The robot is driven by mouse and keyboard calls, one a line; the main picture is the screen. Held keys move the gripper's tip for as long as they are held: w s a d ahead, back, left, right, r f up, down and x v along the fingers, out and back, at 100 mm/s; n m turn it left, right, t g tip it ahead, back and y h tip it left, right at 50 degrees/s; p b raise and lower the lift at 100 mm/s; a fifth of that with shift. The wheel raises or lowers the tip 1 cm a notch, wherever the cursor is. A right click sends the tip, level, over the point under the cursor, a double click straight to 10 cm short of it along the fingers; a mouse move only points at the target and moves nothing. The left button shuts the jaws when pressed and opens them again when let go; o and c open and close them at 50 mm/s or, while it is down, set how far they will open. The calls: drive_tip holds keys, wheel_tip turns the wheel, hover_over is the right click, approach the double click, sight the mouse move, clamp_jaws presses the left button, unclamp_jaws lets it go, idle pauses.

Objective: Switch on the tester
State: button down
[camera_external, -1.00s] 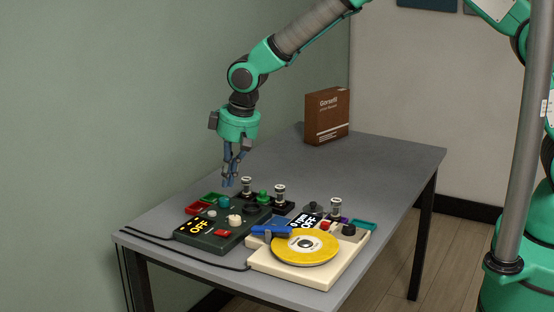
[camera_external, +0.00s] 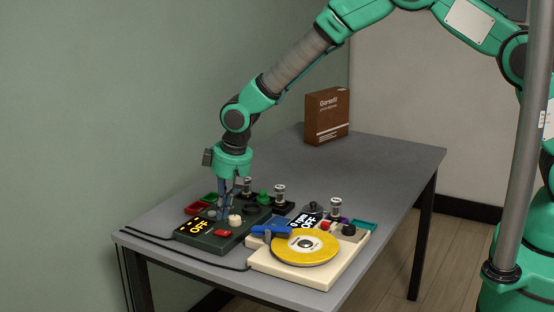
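A dark green box (camera_external: 207,243) lies at the left front of the table, with a lit yellow "OFF" display (camera_external: 199,226). It looks like the tester, though no label says so. On its top are a red button (camera_external: 222,233), a cream knob (camera_external: 235,220) and a small grey knob (camera_external: 212,213). My gripper (camera_external: 223,214) points straight down over the back part of this box, just left of the cream knob. Its blue-grey fingers are close together, at or just above the panel. They cover the spot of a teal knob; contact and finger gap are unclear.
A cream device (camera_external: 270,268) with a yellow disc (camera_external: 290,252), a blue arm and an "OFF" display stands to the right. Small posts (camera_external: 280,193) and red and green trays lie behind. A brown box (camera_external: 327,117) stands at the back. The table's right side is clear.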

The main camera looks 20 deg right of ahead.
sight(224, 232)
drive_tip(key=shift+s+d+f+b, duration=0.15)
drive_tip(key=shift+f+b, duration=0.25)
drive_tip(key=shift+f, duration=1.45)
drive_tip(key=shift+s+d+f, duration=0.15)
drive_tip(key=shift+d+f, duration=0.05)
drive_tip(key=shift+f, duration=0.25)
drive_tip(key=shift+a, duration=0.1)
drive_tip(key=shift+w+a+r, duration=0.2)
drive_tip(key=shift+w+a, duration=0.25)
drive_tip(key=shift+w, duration=0.05)
drive_tip(key=shift+r, duration=0.15)
